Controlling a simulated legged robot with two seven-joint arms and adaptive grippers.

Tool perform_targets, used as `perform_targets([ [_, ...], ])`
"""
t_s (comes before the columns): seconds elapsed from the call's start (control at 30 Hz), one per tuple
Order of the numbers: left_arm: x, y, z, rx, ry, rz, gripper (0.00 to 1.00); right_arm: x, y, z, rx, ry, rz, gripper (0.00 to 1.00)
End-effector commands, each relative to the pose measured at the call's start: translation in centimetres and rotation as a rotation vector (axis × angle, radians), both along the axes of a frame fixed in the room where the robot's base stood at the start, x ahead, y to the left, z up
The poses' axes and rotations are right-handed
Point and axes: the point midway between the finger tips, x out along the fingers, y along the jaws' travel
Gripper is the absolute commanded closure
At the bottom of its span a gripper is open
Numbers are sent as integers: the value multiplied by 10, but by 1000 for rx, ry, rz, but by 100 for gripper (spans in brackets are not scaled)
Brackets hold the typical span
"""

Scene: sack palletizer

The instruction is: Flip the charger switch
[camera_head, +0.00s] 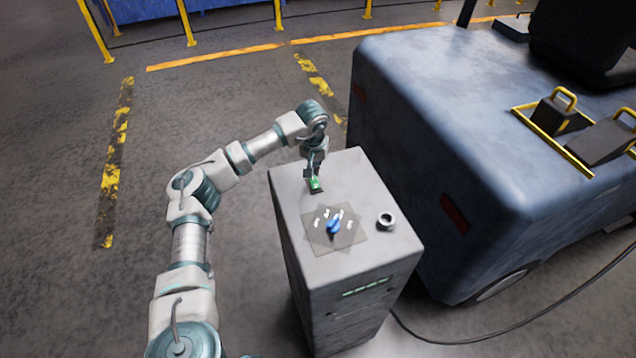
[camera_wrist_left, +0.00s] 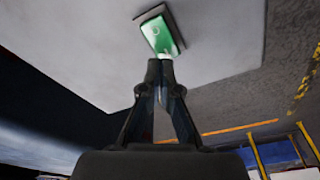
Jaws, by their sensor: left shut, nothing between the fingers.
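The charger (camera_head: 347,255) is a grey box standing on the floor. A green switch (camera_head: 315,185) sits in a dark frame near the far left edge of its top. My left gripper (camera_head: 313,176) is shut and empty, with its fingertips right at the green switch. In the left wrist view the green switch (camera_wrist_left: 158,36) shows just beyond the closed fingertips (camera_wrist_left: 160,62). I cannot tell whether they touch it. My right gripper is not in view.
A large blue-grey vehicle (camera_head: 440,120) stands close on the right. A black cable (camera_head: 480,341) lies on the floor. The floor at left is clear.

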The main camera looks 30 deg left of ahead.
Motion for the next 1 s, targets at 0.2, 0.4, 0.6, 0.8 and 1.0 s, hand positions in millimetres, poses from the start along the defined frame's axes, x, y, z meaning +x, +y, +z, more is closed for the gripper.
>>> perform_targets([
  [0.2,0,3,-1,-3,0,3,100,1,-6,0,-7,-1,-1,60],
  [0.4,0,1,-1,-1,1,2,100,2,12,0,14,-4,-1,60],
  [0.6,0,-1,-2,2,1,1,100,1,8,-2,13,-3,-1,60],
  [0.8,0,-1,-5,2,1,2,100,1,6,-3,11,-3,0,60],
  [1.0,0,2,-9,-2,1,2,100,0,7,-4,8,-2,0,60],
])
